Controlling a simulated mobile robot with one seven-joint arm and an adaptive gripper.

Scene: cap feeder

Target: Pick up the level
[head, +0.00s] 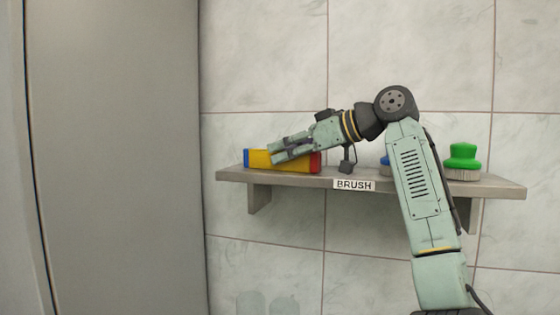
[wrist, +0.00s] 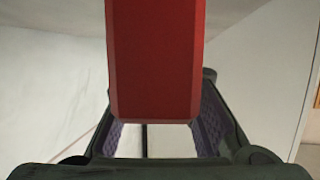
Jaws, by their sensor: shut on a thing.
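The level is a yellow bar (head: 260,158) with a blue left end and a red right end. It lies lengthwise at the left end of the shelf, on it or very close above it; I cannot tell which. My gripper (head: 278,153) reaches in from the right and is shut on the level, its fingers covering part of the yellow front. In the wrist view the level's red end (wrist: 155,62) fills the upper middle between the dark finger pads. The rest of the level is hidden there.
The grey shelf (head: 489,187) carries a "BRUSH" label (head: 354,185) on its front edge. A green brush (head: 463,158) stands at the right. A blue thing (head: 385,160) is mostly hidden behind my arm. A tall grey panel (head: 125,150) stands close left of the shelf.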

